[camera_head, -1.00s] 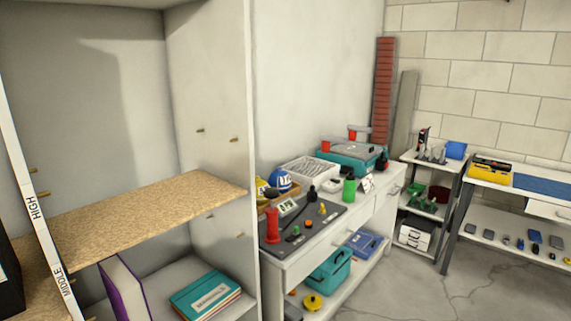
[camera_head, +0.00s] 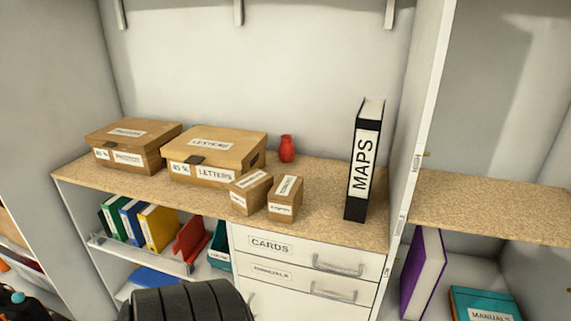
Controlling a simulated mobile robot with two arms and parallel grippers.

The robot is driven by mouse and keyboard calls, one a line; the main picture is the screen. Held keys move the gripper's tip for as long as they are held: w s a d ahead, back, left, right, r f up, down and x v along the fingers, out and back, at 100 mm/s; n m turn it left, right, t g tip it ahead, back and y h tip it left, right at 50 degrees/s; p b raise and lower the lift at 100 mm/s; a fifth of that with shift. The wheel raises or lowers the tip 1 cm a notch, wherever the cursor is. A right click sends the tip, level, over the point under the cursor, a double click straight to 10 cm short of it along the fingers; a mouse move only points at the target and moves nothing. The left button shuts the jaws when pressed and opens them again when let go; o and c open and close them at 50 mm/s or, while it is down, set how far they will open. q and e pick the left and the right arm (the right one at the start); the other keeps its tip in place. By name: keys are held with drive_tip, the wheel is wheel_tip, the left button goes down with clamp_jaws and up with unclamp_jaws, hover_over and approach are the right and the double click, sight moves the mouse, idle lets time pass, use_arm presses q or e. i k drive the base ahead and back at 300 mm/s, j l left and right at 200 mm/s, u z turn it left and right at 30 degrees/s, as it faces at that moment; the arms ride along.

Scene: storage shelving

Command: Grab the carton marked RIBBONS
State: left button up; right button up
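Several brown cartons stand on the wooden shelf board in the head view. A large carton at the left (camera_head: 133,146) has a label too blurred to read. Beside it is a large carton marked LETTERS (camera_head: 218,156). In front of that stand two small cartons, a left one (camera_head: 250,191) and a right one (camera_head: 285,198), close together near the board's front edge. Their labels are too small to read, so I cannot tell which carton is marked RIBBONS. Neither of my grippers is in view.
A red vase (camera_head: 287,148) stands behind the small cartons. A black MAPS binder (camera_head: 364,160) stands upright to their right, near the divider panel (camera_head: 425,110). Below are drawers marked CARDS (camera_head: 290,250) and a lower shelf of coloured binders (camera_head: 158,228). A dark ribbed shape fills the bottom edge.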

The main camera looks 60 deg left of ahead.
sight(286, 197)
drive_tip(key=u, duration=2)
